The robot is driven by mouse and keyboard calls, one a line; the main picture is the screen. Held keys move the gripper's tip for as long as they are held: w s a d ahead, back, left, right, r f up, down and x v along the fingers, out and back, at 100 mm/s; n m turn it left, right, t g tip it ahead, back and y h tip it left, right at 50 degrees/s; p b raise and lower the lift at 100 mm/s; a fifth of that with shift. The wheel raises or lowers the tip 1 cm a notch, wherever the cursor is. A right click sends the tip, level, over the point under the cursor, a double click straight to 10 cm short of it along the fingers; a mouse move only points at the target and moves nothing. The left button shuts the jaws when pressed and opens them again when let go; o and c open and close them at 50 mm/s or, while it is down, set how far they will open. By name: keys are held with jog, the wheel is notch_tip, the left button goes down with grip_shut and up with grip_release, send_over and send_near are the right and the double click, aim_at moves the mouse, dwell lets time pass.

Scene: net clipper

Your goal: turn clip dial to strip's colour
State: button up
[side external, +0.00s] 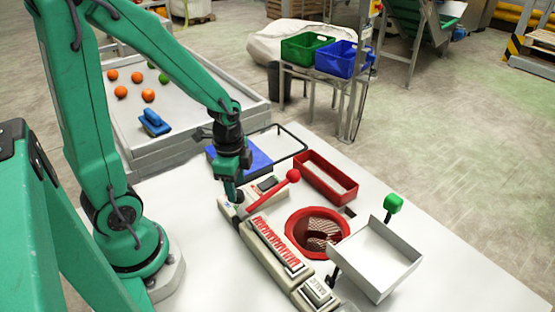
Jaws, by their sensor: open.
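The beige net clipper (257,222) lies on the white table, with a red lever ending in a red ball (293,176). A strip of red marks (272,241) runs along its body. My gripper (233,197) points down over the clipper's far left end, close above or touching it; I cannot tell which. Its fingers look small and dark, and I see nothing held between them. The clip dial is not clearly visible; the gripper may cover it. A small panel (268,184) sits beside the lever, and another (317,291) at the near end.
A red ring (290,232) with netting is right of the clipper. A red bin (325,180) stands behind it, and a white tray (372,258) with a green knob (393,203) at right. A blue pad (255,158) lies behind my gripper. The table's front right is clear.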

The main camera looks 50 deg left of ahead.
jog(key=shift+s+r, duration=0.1)
jog(key=shift+r, duration=2.5)
jog(key=shift+r, duration=0.1)
jog(key=s+d+r+n+t, duration=0.1)
jog(key=d+r+n+t, duration=0.1)
jog(key=r+n, duration=0.2)
jog(key=s+d+r+n+t, duration=0.2)
jog(key=r+n, duration=0.3)
jog(key=r, duration=0.3)
jog(key=shift+s+d+r+n+t, duration=0.2)
jog(key=shift+s+r+n+t, duration=0.15)
jog(key=shift+t, duration=0.25)
